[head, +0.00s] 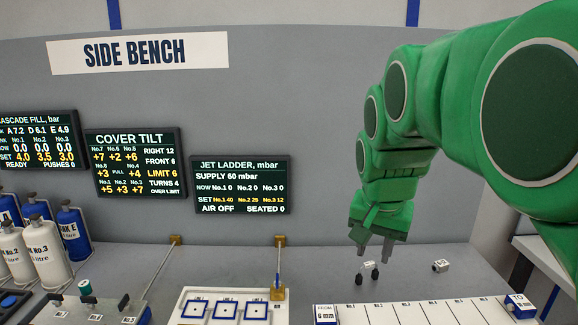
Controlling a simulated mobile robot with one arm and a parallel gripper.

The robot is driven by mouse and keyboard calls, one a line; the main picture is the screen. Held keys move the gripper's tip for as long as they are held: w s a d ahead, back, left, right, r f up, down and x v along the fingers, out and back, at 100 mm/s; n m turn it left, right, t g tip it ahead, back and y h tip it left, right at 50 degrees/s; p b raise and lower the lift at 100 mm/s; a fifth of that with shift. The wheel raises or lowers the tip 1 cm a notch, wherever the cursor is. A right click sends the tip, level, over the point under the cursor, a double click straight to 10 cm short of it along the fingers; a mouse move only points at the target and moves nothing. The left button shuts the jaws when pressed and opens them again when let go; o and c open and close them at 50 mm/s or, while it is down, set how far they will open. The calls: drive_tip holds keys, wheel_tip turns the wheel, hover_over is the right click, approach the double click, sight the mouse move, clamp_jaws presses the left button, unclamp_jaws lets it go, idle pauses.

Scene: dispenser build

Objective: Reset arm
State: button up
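My gripper (374,248) hangs fingers-down from my green arm, at the right of the head view. Its two grey fingers stand apart with nothing visible between them.
A long white numbered strip (425,313) lies at the front right. A small white block (441,265) lies behind it. A white tray with blue-framed squares (226,309) is at front centre. Cylinders (43,250) stand at left. Screens (239,185) line the back wall.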

drive_tip(key=s+f+n+g, duration=0.2)
drive_tip(key=s+f, duration=0.5)
drive_tip(key=s, duration=0.5)
drive_tip(key=s+f+n+g, duration=0.2)
drive_tip(key=s+f, duration=0.5)
drive_tip(key=s, duration=0.5)
drive_tip(key=shift+s+a+f+n+g+y, duration=0.2)
drive_tip(key=shift+n+g+y, duration=0.1)
drive_tip(key=shift+n, duration=0.3)
